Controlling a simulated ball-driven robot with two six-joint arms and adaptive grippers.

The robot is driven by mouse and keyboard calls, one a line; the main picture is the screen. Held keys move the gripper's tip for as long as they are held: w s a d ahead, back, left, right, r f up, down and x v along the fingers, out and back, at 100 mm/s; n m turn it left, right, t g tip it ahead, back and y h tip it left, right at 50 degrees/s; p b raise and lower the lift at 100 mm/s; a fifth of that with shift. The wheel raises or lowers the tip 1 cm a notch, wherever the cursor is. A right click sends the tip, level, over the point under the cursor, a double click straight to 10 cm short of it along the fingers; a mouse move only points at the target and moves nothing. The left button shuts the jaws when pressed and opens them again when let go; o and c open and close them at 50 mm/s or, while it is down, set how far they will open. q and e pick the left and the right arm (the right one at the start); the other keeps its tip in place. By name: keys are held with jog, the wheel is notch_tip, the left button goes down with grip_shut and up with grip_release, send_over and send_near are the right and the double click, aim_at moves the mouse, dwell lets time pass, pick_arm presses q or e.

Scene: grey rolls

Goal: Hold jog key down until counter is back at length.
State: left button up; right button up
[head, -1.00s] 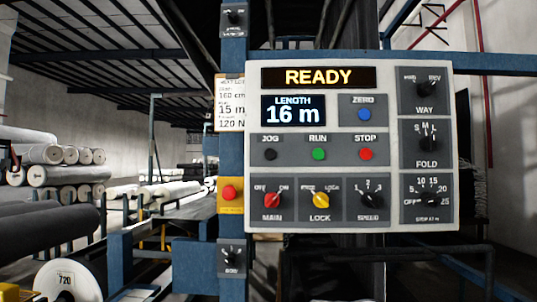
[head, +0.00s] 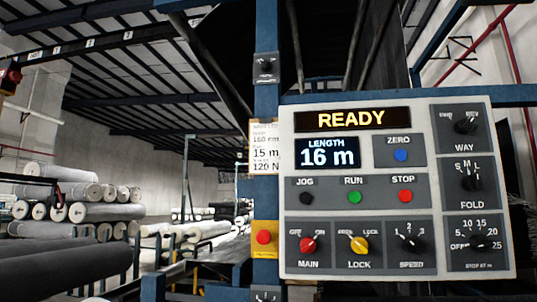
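The control panel (head: 400,290) fills the right half of the head view. Its black JOG key (head: 306,198) sits at the left of the key row, beside the green RUN (head: 355,197) and red STOP (head: 405,196) buttons. The LENGTH counter (head: 327,153) reads 16 m, and the display above it (head: 352,119) reads READY. A paper card (head: 264,150) left of the panel shows 160 cm, 15 m and 120 N. Nothing covers the JOG key. Neither gripper is in view.
A blue post (head: 266,105) stands left of the panel and carries a red button on a yellow box (head: 264,238). Knobs for MAIN, LOCK, SPEED, WAY, FOLD and STOP AT sit on the panel. Grey rolls (head: 95,212) lie stacked at the left.

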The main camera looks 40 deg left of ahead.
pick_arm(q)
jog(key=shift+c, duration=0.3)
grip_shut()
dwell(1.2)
